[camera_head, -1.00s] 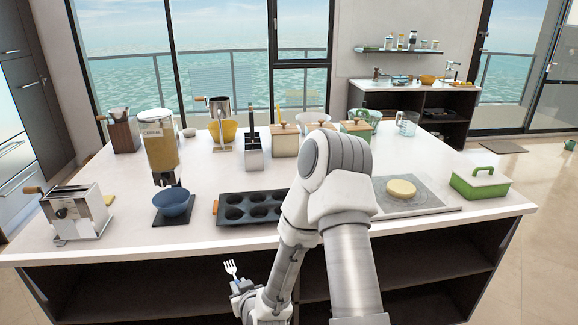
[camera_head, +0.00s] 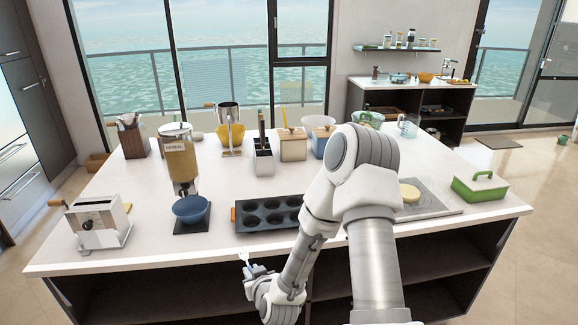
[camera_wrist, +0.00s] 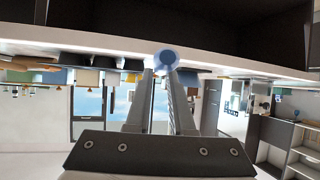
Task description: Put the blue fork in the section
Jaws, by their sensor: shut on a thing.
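My gripper (camera_head: 253,271) is low in front of the counter's front edge, left of my forearm. It is shut on the blue fork (camera_head: 244,258), whose pale tines point up and slightly left. In the wrist view a rounded blue end of the fork (camera_wrist: 166,59) shows between the fingertips of my gripper (camera_wrist: 166,74). A grey metal holder (camera_head: 263,161) with upright utensils stands mid-counter. A brown holder (camera_head: 135,147) with utensils stands at the back left. I cannot tell which holds the section; their insides are hidden.
The white counter (camera_head: 150,237) has open dark shelves below. Near its front are a toaster (camera_head: 97,224), a blue bowl (camera_head: 190,209) under a cereal dispenser (camera_head: 181,160), and a muffin tin (camera_head: 268,214). A green box (camera_head: 480,187) sits at the right.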

